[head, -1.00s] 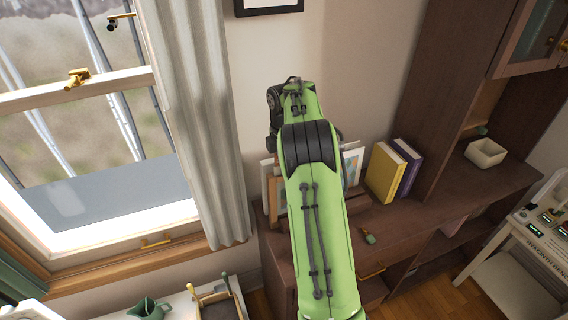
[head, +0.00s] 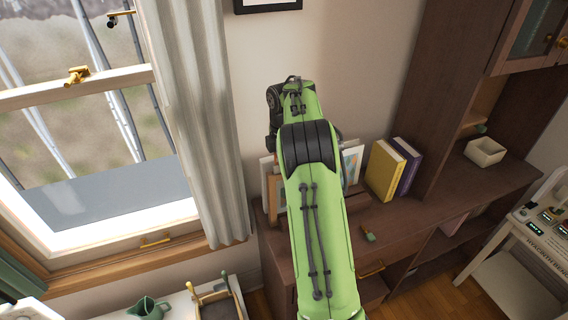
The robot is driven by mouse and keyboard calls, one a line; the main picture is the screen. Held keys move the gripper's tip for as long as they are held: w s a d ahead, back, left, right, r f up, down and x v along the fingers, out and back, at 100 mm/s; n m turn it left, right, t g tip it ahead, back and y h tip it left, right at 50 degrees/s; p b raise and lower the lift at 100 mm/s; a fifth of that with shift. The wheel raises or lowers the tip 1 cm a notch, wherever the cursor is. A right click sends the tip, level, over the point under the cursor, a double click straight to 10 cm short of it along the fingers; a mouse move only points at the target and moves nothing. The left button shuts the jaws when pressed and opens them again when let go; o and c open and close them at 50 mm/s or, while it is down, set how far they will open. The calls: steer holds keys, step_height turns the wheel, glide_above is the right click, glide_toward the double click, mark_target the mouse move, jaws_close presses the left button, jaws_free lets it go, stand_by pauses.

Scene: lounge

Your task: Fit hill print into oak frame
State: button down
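My green arm reaches up through the middle of the head view and hides much of what stands behind it. My gripper itself is hidden, so its state does not show. Behind the arm, on the dark wooden cabinet, a wooden frame (head: 276,196) stands upright at the left, with a pale panel (head: 265,178) behind it. A pale-edged picture (head: 352,163) shows at the arm's right. I cannot tell whether either picture is the hill print, or whether the wooden frame is the oak frame.
A yellow book (head: 386,171) and a purple book (head: 408,166) stand right of the arm on the cabinet top (head: 420,205). A small green-and-orange item (head: 368,235) lies near its front edge. A curtain (head: 205,130) and window are left.

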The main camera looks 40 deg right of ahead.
steer(key=shift+s+a+f+b, duration=0.15)
steer(key=shift+f+b, duration=0.15)
steer(key=shift+f, duration=0.25)
steer(key=shift+s+a+f+b, duration=0.1)
steer(key=shift+s+f+b, duration=0.15)
steer(key=shift+f, duration=0.3)
steer(key=shift+s+a+f+b, duration=0.1)
steer(key=shift+f+b, duration=0.25)
steer(key=shift+f, duration=0.2)
steer(key=c, duration=0.9)
jaws_free()
steer(key=shift+w, duration=0.1)
steer(key=shift+d+r+p, duration=0.1)
steer(key=shift+r+p, duration=0.65)
steer(key=shift+p, duration=0.05)
steer(key=r+p, duration=0.2)
steer(key=shift+w+d+r+p, duration=0.2)
steer(key=shift+w+r+p, duration=0.1)
steer(key=shift+w, duration=0.1)
steer(key=shift+s+r+p, duration=0.15)
steer(key=shift+r+p, duration=0.55)
steer(key=shift+r, duration=0.25)
